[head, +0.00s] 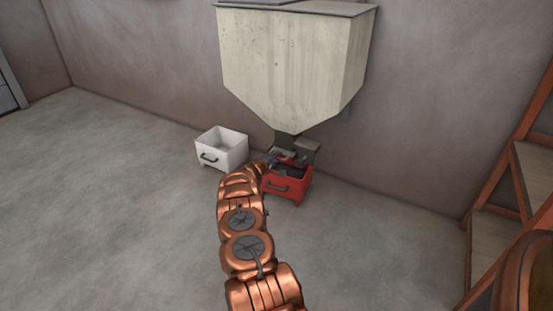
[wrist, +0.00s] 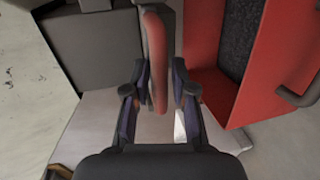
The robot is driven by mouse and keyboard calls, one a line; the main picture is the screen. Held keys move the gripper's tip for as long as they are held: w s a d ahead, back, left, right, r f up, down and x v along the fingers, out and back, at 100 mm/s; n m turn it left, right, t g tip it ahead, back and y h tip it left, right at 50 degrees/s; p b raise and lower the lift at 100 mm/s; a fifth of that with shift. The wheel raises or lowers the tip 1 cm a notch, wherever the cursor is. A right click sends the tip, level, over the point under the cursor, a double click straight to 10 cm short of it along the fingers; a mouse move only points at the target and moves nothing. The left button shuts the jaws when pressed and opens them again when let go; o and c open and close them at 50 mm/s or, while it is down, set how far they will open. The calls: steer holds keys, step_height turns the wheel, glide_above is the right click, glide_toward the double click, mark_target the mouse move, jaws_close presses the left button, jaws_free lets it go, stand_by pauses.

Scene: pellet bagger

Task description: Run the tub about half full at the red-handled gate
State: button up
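The red tub (head: 287,186) stands on the floor under the hopper's outlet. In the wrist view the tub (wrist: 208,98) is at the right, and a dark, grainy surface shows inside it; I cannot tell its level. The gate's red handle (wrist: 155,62) runs between my gripper's fingers in the wrist view. My gripper (wrist: 157,80) is open around the handle, with a gap visible on each side. In the head view my gripper (head: 273,166) is at the gate, small and partly hidden by my arm.
The pale hopper (head: 285,60) hangs by the wall above the gate. A white tub (head: 236,156) with a dark handle stands on the floor left of the red one. An orange-framed rack (head: 490,200) stands at the right. The floor at left is clear.

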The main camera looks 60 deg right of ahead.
steer(key=shift+o, duration=0.8)
steer(key=shift+a+r, duration=0.1)
steer(key=shift+a+r, duration=0.15)
steer(key=shift+a, duration=0.25)
steer(key=v, duration=1.1)
steer(key=shift+w, duration=0.1)
